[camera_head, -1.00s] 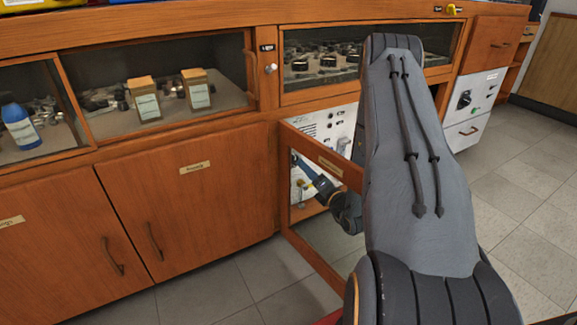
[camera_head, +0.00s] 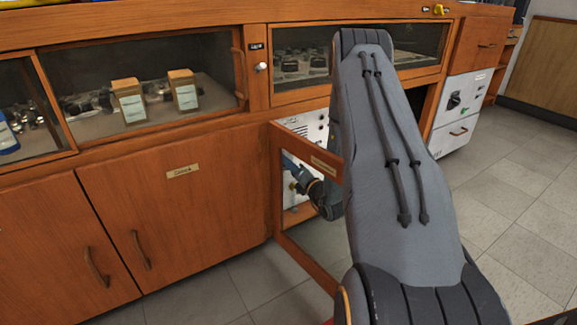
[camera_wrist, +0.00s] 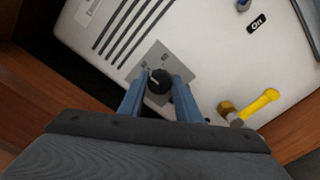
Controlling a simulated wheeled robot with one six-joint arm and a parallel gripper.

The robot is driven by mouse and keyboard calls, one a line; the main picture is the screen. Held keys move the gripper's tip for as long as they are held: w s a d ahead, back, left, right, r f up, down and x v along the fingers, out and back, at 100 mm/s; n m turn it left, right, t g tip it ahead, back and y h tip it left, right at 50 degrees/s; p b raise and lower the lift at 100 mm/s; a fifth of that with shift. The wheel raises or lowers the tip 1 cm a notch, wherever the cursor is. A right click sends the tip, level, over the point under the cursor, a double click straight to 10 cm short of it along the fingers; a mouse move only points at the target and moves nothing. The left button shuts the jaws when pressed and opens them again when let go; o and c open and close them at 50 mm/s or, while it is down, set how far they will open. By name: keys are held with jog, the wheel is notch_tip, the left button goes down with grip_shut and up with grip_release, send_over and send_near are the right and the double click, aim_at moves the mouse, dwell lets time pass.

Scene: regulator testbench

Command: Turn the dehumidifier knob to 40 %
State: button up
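A round black knob (camera_wrist: 159,80) with a pale pointer line sits on a grey plate (camera_wrist: 176,60) on a white vented panel (camera_wrist: 200,22) in the wrist view. I cannot read any scale around it. My gripper (camera_wrist: 160,84) has its two blue fingers on either side of the knob, with small gaps showing, so it looks open. Contact cannot be made out. In the head view the white panel (camera_head: 313,124) is inside the low cabinet, and my gripper (camera_head: 292,165) shows partly through the open door's glass. My arm hides part of the cabinet.
The open glass cabinet door (camera_head: 310,265) stands close beside my arm. Another white unit with a black dial (camera_head: 454,100) stands at the right. The floor at right is clear.

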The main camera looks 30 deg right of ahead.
jog(key=c, duration=0.3)
jog(key=shift+c, duration=0.2)
jog(key=shift+a+n+p, duration=0.1)
jog(key=shift+n+p, duration=3.2)
jog(key=shift+n, duration=2.8)
jog(key=o, duration=1.1)
jog(key=shift+c, duration=0.2)
